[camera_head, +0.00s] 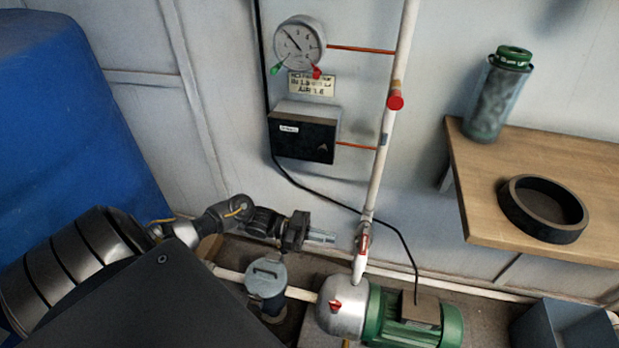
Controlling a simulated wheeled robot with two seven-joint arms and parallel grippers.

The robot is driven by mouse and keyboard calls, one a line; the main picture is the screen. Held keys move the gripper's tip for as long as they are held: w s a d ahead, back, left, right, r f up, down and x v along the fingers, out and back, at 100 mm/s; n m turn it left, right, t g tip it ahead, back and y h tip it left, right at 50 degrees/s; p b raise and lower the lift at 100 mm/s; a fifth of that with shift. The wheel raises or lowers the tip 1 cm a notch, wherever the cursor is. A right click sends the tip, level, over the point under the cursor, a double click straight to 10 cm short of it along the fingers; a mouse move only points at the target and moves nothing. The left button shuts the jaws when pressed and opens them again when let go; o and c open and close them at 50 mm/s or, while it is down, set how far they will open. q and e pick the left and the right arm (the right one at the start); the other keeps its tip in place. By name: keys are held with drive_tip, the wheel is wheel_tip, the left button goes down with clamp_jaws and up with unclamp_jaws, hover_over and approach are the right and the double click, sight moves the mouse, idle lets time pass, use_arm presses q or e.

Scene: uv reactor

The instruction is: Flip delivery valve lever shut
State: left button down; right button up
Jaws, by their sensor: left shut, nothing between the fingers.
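A valve with a small red lever (363,240) sits low on the white vertical pipe (377,175), just above the pump. The lever appears to lie roughly along the pipe, but it is small and its exact angle is hard to tell. My left gripper (330,238) is shut and empty. Its fingertips point right toward the valve, with a short gap between them and the lever in the picture. My right gripper is not in view.
A green and silver pump (395,312) stands below the valve, beside a grey lidded strainer (267,278). A pressure gauge (299,43) and black box (303,135) are on the wall. A wooden bench (485,185) holds a green-capped canister (497,95) and black ring (543,208).

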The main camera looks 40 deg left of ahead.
sight(364, 242)
use_arm(q)
drive_tip(key=x, duration=0.6)
drive_tip(key=shift+d, duration=0.2)
drive_tip(key=shift+w, duration=0.15)
